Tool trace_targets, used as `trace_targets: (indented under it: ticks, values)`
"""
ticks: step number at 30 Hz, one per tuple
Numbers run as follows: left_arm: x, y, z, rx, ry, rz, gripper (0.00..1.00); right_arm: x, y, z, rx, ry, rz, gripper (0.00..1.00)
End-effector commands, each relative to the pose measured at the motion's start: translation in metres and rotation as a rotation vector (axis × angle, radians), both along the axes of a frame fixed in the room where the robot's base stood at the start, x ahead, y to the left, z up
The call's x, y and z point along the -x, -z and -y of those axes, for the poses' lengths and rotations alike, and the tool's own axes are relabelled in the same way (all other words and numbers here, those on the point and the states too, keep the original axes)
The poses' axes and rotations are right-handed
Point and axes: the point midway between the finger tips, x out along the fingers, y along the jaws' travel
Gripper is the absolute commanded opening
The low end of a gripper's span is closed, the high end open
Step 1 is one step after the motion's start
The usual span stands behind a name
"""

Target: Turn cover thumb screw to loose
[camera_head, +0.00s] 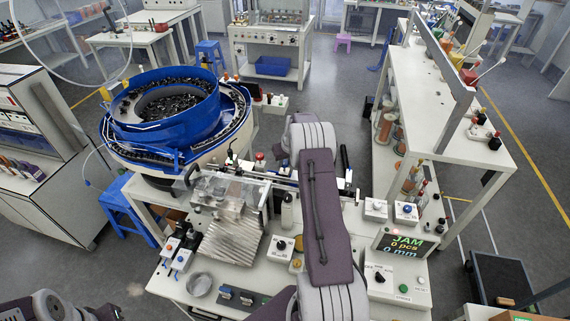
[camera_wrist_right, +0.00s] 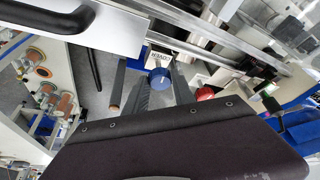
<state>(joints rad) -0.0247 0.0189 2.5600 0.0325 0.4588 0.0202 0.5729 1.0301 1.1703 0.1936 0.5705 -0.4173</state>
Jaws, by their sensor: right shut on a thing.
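The cover thumb screw (camera_wrist_right: 160,78) is a blue round knob with a pale mark, in front of a white label reading COVER (camera_wrist_right: 161,58) in the right wrist view. My right gripper (camera_wrist_right: 159,84) has its dark grey fingers on both sides of the knob, shut on it. In the head view my right arm reaches up the middle and hides the gripper and this knob. A clear cover (camera_head: 228,186) lies over the slanted metal track unit left of the arm. My left gripper is out of view.
A blue bowl feeder (camera_head: 165,125) stands at the back left. A red knob (camera_wrist_right: 205,93) sits close right of the gripper. A black handle (camera_wrist_right: 84,45) stands to its left. A white shelf bench (camera_head: 455,130) is on the right.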

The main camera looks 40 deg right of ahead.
Motion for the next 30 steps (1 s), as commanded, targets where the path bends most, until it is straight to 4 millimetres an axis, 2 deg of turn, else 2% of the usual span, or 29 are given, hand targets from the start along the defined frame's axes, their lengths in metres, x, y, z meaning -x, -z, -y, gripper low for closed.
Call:
trace_targets:
  ticks: [1, 6, 12, 21, 30]
  values:
    - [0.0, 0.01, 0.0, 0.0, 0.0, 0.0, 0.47, 0.0, 0.004, 0.002, 0.001, -0.03, 0.003, 0.0]
    - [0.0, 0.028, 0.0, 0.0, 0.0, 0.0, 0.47, 0.0, 0.005, 0.003, 0.002, -0.175, 0.003, 0.0]
    - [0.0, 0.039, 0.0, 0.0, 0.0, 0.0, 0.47, 0.0, 0.003, 0.005, 0.001, -0.348, 0.003, 0.0]
    - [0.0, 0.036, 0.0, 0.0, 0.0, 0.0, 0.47, 0.0, -0.001, 0.007, 0.001, -0.559, 0.001, 0.0]
    - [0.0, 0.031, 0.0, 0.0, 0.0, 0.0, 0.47, 0.0, -0.001, 0.007, 0.001, -0.673, 0.001, 0.0]
